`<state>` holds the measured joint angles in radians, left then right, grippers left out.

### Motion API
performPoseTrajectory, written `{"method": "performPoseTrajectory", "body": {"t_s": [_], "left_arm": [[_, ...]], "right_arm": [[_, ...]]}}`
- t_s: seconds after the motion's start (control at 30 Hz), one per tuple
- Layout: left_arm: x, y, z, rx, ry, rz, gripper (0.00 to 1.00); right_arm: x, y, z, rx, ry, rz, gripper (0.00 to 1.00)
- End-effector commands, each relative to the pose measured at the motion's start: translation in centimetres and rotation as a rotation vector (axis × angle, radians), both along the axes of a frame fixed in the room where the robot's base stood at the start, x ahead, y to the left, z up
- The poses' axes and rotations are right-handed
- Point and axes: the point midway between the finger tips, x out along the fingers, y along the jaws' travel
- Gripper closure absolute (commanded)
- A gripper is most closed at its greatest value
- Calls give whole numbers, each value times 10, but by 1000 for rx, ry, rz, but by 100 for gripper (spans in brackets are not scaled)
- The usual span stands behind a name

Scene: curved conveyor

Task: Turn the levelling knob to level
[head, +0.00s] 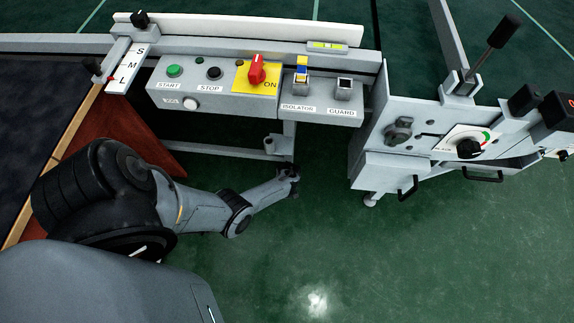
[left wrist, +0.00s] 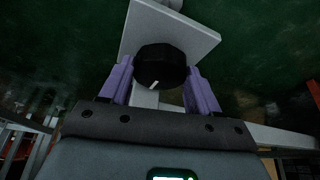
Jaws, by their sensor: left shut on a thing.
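The levelling knob (left wrist: 160,60) is round and black with a short white mark, and stands in front of a pale square plate (left wrist: 203,38) in the left wrist view. My left gripper (left wrist: 160,73) has its two purple fingers on either side of the knob, shut on it. In the head view my left gripper (head: 291,174) is low below the control panel, beside a table leg, and the knob cannot be made out there. A yellow-green spirit level (head: 327,46) lies on the rail above the panel; its bubble is too small to read. My right gripper is not in view.
A grey machine (head: 425,120) with a dial and handles stands at the right. Green floor (head: 400,260) is clear below.

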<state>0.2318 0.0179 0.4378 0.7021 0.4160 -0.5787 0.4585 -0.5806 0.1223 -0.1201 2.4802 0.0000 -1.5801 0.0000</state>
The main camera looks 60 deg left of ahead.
Motion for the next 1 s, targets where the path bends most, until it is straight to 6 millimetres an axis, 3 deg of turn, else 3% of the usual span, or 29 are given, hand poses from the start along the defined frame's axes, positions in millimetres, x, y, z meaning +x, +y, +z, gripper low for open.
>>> {"method": "performPoseTrajectory", "body": {"t_s": [0.53,0.57,0.7,1.0], "left_arm": [[-2,-1,-2,-3,4,26,69],[-2,-1,-2,-3,4,26,34],[-1,-1,-2,-2,2,25,13],[0,0,0,-1,0,26,13]], "right_arm": [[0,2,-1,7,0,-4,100],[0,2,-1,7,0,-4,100],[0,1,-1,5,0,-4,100],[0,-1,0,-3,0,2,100]]}}
